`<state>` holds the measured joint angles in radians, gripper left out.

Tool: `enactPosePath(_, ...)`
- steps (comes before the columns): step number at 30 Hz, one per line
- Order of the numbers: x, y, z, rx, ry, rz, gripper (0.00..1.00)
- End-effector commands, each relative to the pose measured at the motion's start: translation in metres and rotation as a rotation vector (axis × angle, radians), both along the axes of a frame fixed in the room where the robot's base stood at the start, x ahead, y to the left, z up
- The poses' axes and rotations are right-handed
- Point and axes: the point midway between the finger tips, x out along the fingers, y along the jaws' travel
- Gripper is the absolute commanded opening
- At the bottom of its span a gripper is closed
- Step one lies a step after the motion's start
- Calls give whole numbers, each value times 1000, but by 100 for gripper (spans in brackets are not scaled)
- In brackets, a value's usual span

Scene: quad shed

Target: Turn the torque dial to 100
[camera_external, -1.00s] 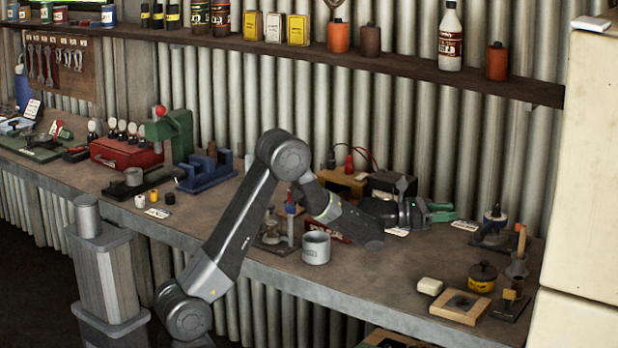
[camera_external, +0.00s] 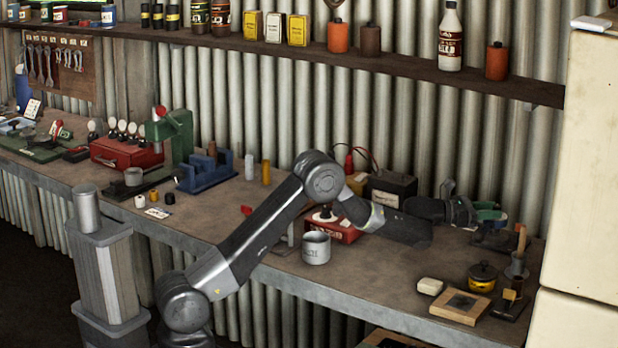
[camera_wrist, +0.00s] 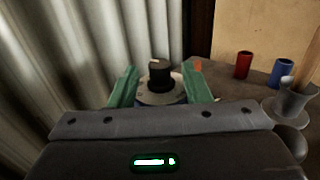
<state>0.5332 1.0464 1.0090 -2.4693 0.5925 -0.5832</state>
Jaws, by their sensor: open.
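A black knob (camera_wrist: 160,77) with a pale mark on top stands on a pale round plate (camera_wrist: 150,98); I take it for the torque dial. No numbers on it are legible. My gripper (camera_wrist: 153,82) has green fingers, one on each side of the knob in the wrist view. The fingers are open, and I see a gap on both sides of the knob. In the external view my gripper (camera_external: 490,213) is at the right part of the bench, over the dial's dark base (camera_external: 492,240). There the gripper hides the knob.
A red cylinder (camera_wrist: 243,65), a blue cylinder (camera_wrist: 282,71) and a grey funnel-shaped holder (camera_wrist: 290,103) stand to the right. The corrugated wall (camera_wrist: 60,60) is close on the left. A yellow pot (camera_external: 482,277) and wooden frame (camera_external: 460,306) sit nearer the bench's front.

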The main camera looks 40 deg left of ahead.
Motion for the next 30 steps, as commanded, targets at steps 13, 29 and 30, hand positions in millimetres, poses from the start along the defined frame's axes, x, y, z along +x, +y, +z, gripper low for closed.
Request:
enactPosePath(13, 0, 0, 0, 0, 0, 0, 0)
enactPosePath(29, 6, 4, 5, -3, -5, -182, 0)
enactPosePath(30, 7, 4, 5, -3, -5, -207, 0)
